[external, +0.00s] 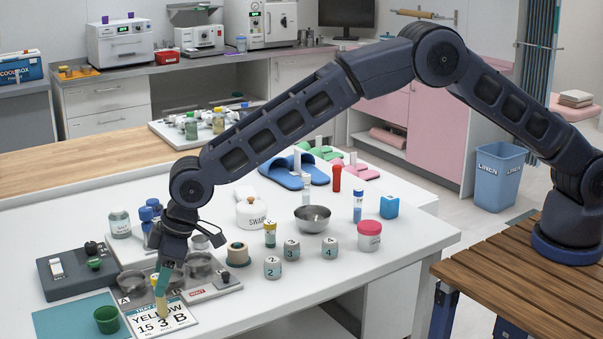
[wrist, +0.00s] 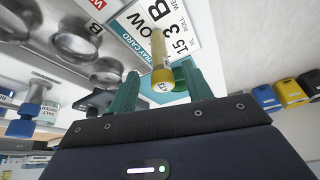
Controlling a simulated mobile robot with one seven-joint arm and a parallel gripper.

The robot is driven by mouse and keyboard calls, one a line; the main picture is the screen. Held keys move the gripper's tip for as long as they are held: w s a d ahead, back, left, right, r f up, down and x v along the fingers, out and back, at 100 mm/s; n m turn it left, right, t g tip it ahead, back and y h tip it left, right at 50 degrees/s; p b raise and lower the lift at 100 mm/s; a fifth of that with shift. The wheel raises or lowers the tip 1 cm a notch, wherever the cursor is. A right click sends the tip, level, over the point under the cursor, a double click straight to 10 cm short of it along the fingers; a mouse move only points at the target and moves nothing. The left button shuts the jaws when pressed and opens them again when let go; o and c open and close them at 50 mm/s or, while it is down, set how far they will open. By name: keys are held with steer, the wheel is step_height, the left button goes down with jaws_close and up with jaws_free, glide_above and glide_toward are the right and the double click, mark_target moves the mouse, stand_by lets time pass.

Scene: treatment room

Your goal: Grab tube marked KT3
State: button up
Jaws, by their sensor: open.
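A tube with a yellow cap (wrist: 162,77) stands at the tray card (wrist: 184,22), which is printed YELLOW 15 3 B. Small lettering on the cap's end looks like KT3, though it is tiny. In the external view the tube (external: 161,303) is at the table's front left, partly covered by my fingers. My gripper (external: 163,277) points down over it with teal fingers. In the wrist view my gripper (wrist: 160,70) is open, with the cap between its two fingers and gaps visible beside it. I cannot tell whether either finger touches it.
A green cup (external: 107,319) on a teal mat (external: 62,318) stands left of the card (external: 178,318). Metal bowls in a holder (external: 225,290) sit close behind. A yellow-capped vial (external: 270,234), numbered pots (external: 291,250) and a blue-capped tube (external: 358,206) stand to the right.

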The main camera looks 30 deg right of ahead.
mark_target(160, 317)
steer(key=shift+x, duration=2.65)
steer(key=shift+s+d, duration=0.1)
steer(key=shift+s, duration=0.05)
steer(key=c, duration=1.1)
